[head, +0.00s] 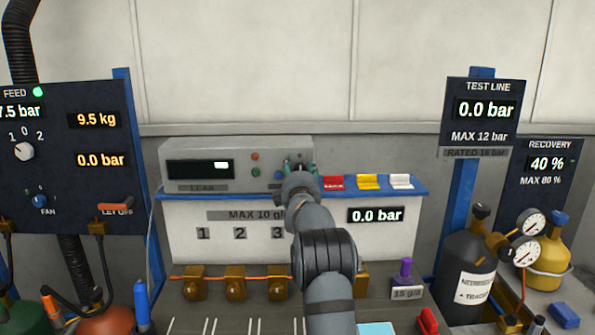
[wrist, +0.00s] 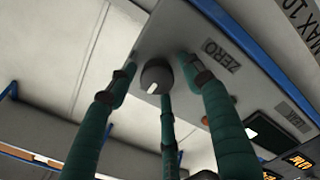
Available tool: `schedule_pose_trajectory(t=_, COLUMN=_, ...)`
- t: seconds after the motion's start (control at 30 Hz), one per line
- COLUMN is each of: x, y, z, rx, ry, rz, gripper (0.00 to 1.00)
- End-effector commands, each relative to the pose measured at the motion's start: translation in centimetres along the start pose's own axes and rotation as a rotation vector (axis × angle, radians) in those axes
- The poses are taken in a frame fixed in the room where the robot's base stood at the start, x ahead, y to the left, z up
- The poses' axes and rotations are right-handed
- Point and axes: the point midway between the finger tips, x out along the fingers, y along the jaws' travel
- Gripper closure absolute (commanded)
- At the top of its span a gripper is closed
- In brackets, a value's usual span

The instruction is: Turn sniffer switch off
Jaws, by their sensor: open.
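The sniffer is a grey box (head: 220,152) on the shelf in the head view, with a dark display and a LEAK label. In the wrist view its face (wrist: 175,25) carries a dark round knob (wrist: 156,73) with a white mark, beside a ZERO label. I take this knob to be the switch; no on or off marking is readable. My gripper (head: 299,166) is at the right end of the box and hides the knob in the head view. In the wrist view its green fingers are spread around the knob, open; contact cannot be told.
Red (head: 332,183), yellow (head: 368,181) and white (head: 401,181) blocks stand on the blue-edged shelf (head: 420,193) just right of my gripper. Small coloured buttons or lamps (head: 255,165) sit left of it. Brass valves (head: 235,288) line the bench below.

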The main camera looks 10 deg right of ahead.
Motion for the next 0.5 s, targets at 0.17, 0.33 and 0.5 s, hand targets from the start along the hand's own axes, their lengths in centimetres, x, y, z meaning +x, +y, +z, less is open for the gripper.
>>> schedule_pose_trajectory(t=0.17, x=-0.2, y=-0.1, z=0.1, rx=0.001, ry=-0.002, rz=-0.002, gripper=0.50)
schedule_pose_trajectory(t=0.33, x=-1.6, y=0.0, z=0.1, rx=-0.001, ry=-0.003, rz=-0.002, gripper=0.50)
schedule_pose_trajectory(t=0.5, x=-4.5, y=0.0, z=0.1, rx=0.001, ry=-0.002, rz=-0.003, gripper=0.50)
